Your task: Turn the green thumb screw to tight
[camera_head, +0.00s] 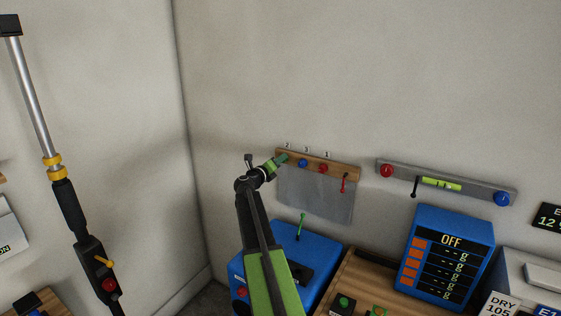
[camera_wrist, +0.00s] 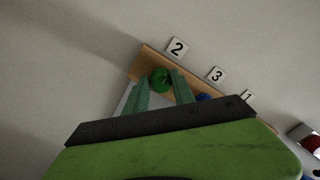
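The green thumb screw (camera_wrist: 160,78) is a round knob on the wooden wall strip (camera_wrist: 147,60), below the label 2, in the wrist view. My gripper (camera_wrist: 158,80) has its two green fingers apart, one on each side of the screw. A small gap seems to show at the left finger; I cannot tell whether the right one touches. In the head view my gripper (camera_head: 279,160) reaches the strip's left end and hides the green screw there. Blue (camera_head: 303,163) and red (camera_head: 323,168) knobs sit farther right on the strip.
A grey sheet (camera_head: 315,196) hangs below the strip. A red handle (camera_head: 344,183) hangs at its right end. A grey bar (camera_head: 475,190) with red and blue knobs is farther right. A blue box (camera_head: 285,255) and a display reading OFF (camera_head: 447,255) stand below.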

